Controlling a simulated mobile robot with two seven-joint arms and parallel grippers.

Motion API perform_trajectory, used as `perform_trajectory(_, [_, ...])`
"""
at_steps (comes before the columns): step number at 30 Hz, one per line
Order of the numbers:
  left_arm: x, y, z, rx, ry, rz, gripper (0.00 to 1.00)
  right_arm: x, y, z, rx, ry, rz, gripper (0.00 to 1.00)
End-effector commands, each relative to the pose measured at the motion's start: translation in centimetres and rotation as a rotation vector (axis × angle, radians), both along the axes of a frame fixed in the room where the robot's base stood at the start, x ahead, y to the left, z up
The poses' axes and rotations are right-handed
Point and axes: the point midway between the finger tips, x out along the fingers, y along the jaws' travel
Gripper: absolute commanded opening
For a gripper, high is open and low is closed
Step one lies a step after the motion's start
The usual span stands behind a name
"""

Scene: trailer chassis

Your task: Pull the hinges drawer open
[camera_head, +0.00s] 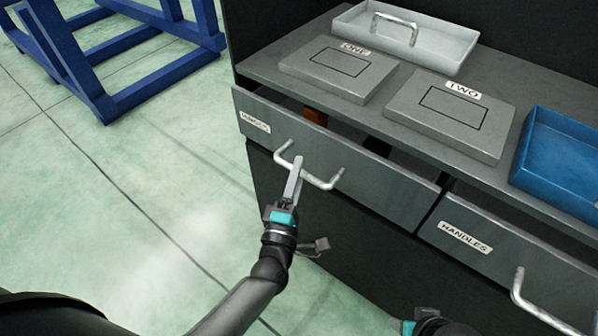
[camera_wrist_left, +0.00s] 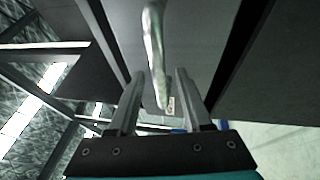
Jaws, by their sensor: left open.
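The hinges drawer (camera_head: 330,165) has a grey front with a HINGES label and stands slightly out from the cabinet, with a dark gap behind its top edge. Its pale bar handle (camera_head: 318,182) faces me. My left gripper (camera_head: 295,172) is at the middle of the handle with its jaws open. In the left wrist view the handle (camera_wrist_left: 154,50) runs between the two fingers (camera_wrist_left: 158,95); I cannot tell whether they touch it. My right gripper (camera_head: 430,322) shows only in part at the bottom edge, its fingers unclear.
The handles drawer (camera_head: 470,235) with its own bar handle is at the right. Plates marked ONE (camera_head: 340,68) and TWO (camera_head: 450,112), a light tray (camera_head: 440,45) and a blue tray (camera_head: 560,150) are on the worktop. A blue frame (camera_head: 70,60) stands at the upper left. The floor at left is clear.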

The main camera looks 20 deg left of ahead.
Motion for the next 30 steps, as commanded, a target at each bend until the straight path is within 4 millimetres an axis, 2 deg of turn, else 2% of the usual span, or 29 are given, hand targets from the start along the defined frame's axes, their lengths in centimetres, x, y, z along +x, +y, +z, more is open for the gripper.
perform_trajectory(4, [0.91, 0.06, 0.12, 0.0, 0.0, 0.001, 0.5, 0.08, -0.01, 0.4, 0.0, -0.006, 0.0, 0.5])
perform_trajectory(12, [1.02, 0.06, 0.16, 0.0, 0.001, 0.0, 0.5, 0.11, 0.0, 0.53, 0.001, -0.007, -0.001, 0.5])
perform_trajectory(25, [0.99, 0.05, 0.15, 0.0, 0.001, 0.0, 0.02, 0.11, 0.02, 0.52, 0.002, -0.007, -0.001, 0.5])
perform_trajectory(30, [0.98, 0.05, 0.15, 0.0, 0.001, 0.0, 0.0, 0.1, 0.03, 0.52, 0.002, -0.008, -0.001, 0.5])
